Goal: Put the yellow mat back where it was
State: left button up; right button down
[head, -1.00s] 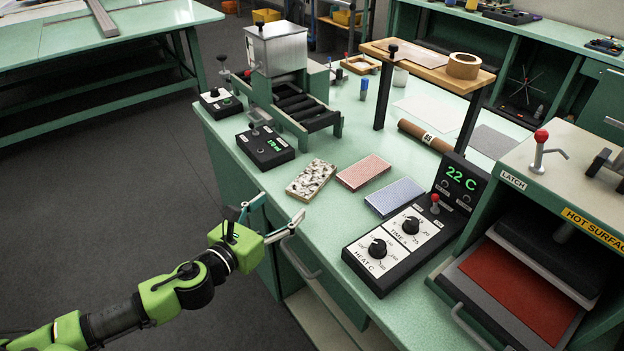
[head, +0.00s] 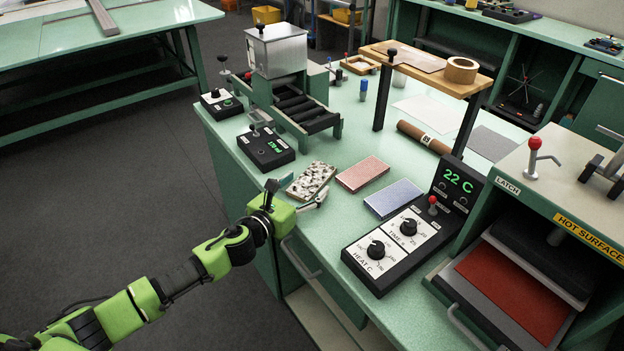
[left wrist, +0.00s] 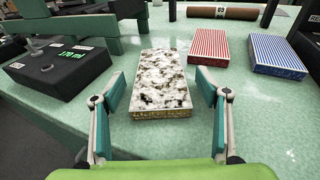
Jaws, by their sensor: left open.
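A mat with a mottled white, grey and brown top (head: 311,179) lies flat on the green bench. In the left wrist view this mat (left wrist: 160,82) shows a yellowish front edge, the only yellow among the three mats. My left gripper (head: 296,195) is open at the bench's front edge, just in front of the mat. In the left wrist view its fingers (left wrist: 160,95) stand either side of the mat's near part, with gaps; contact is not visible. My right gripper is not in view.
A red-striped mat (head: 363,174) and a blue-striped mat (head: 394,198) lie to the right. A black control box (head: 265,148) stands to the left, a heat and time panel (head: 390,246) front right. A wooden shelf (head: 430,68) stands behind.

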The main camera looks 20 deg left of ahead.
aim_at(312, 181)
pick_arm(q)
jog(key=shift+x, duration=1.2)
jog(key=c, duration=1.3)
jog(key=shift+r, duration=0.15)
